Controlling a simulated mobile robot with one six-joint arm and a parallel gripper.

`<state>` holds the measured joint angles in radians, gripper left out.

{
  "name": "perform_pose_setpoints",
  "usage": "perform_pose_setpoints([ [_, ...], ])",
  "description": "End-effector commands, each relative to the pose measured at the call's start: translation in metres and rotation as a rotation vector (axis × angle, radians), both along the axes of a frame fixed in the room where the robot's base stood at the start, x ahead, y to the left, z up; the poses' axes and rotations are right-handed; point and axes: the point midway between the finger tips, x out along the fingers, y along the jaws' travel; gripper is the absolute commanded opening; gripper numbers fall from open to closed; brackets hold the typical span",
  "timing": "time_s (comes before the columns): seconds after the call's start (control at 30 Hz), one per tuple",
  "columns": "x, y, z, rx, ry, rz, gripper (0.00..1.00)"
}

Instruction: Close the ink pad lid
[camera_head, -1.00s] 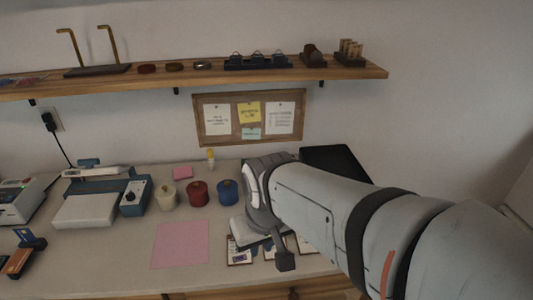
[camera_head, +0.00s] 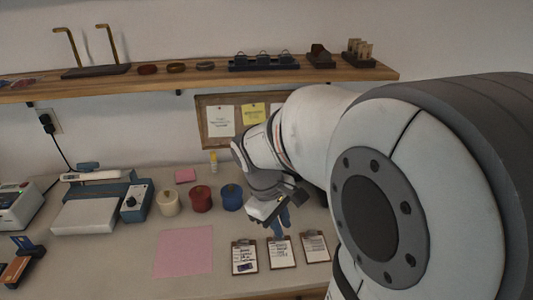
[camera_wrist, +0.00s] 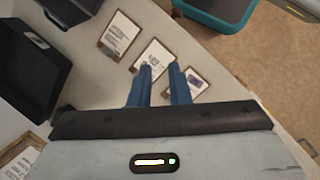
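My gripper (camera_head: 280,217) hangs over the bench just behind the clipboards, with nothing between its fingers. In the wrist view its two blue fingers (camera_wrist: 160,84) stand a little apart, with bench and a clipboard showing between them. A large black box-like thing (camera_wrist: 32,62) at the left of the wrist view looks like the ink pad with its lid raised, but I cannot clearly tell lid from base. It stands apart from the fingers. In the head view my arm hides that part of the bench.
Three clipboards (camera_head: 281,251) lie along the bench's front edge. A pink sheet (camera_head: 184,252) lies flat. Another dark object (camera_wrist: 69,10) is at the wrist view's top. A teal bin (camera_wrist: 216,12) stands beyond the edge.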

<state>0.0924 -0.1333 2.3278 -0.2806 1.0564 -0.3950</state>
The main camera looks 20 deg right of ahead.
Motion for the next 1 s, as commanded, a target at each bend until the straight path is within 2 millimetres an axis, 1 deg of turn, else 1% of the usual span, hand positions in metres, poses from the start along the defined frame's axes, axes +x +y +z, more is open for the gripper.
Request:
perform_pose_setpoints([
  [0.03, 0.009, -0.014, -0.008, -0.033, 0.089, 0.07, 0.17],
  [0.17, 0.028, -0.05, -0.025, -0.099, 0.314, 0.265, 0.17],
  [0.3, 0.048, -0.09, -0.047, -0.137, 0.572, 0.466, 0.17],
  [0.37, 0.057, -0.107, -0.057, -0.141, 0.686, 0.549, 0.17],
  [0.5, 0.075, -0.146, -0.085, -0.13, 0.955, 0.73, 0.17],
  [0.6, 0.086, -0.169, -0.105, -0.106, 1.133, 0.841, 0.17],
  [0.7, 0.094, -0.188, -0.123, -0.075, 1.278, 0.926, 0.17],
  [0.8, 0.099, -0.2, -0.137, -0.051, 1.383, 0.984, 0.17],
  [0.9, 0.102, -0.207, -0.144, -0.034, 1.443, 1.018, 0.17],
  [1.0, 0.101, -0.214, -0.148, -0.025, 1.47, 1.03, 0.17],
])
